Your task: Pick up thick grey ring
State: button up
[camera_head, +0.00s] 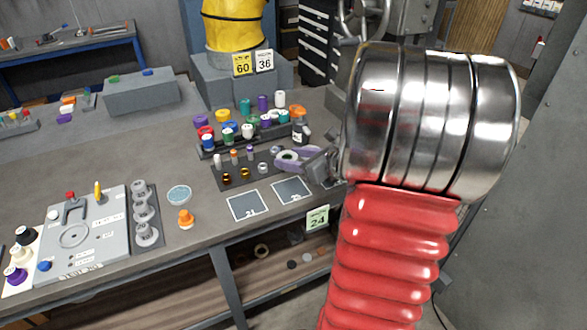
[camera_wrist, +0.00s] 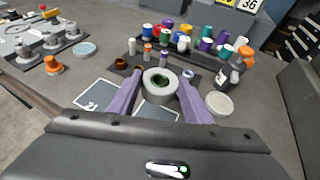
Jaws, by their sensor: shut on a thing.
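The thick grey ring (camera_wrist: 159,86) is between the two purple fingers of my gripper (camera_wrist: 158,90) in the wrist view. My gripper is shut on it, with a finger against each side. A dark green centre shows through the ring's hole. In the head view the ring (camera_head: 288,155) shows at the tip of my gripper (camera_head: 292,157), next to the dark mat with small parts. I cannot tell for certain whether the ring is clear of the surface.
Behind stands a rack of coloured spools (camera_head: 250,130). A dark bottle with an orange cap (camera_head: 300,128) stands close to my gripper, and a pale round dish (camera_wrist: 219,104) lies at its right. Marked plates (camera_head: 247,205) lie in front. An orange piece (camera_head: 186,219) stands left.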

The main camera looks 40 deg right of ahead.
jog(key=shift+r, duration=0.45)
dwell(0.3)
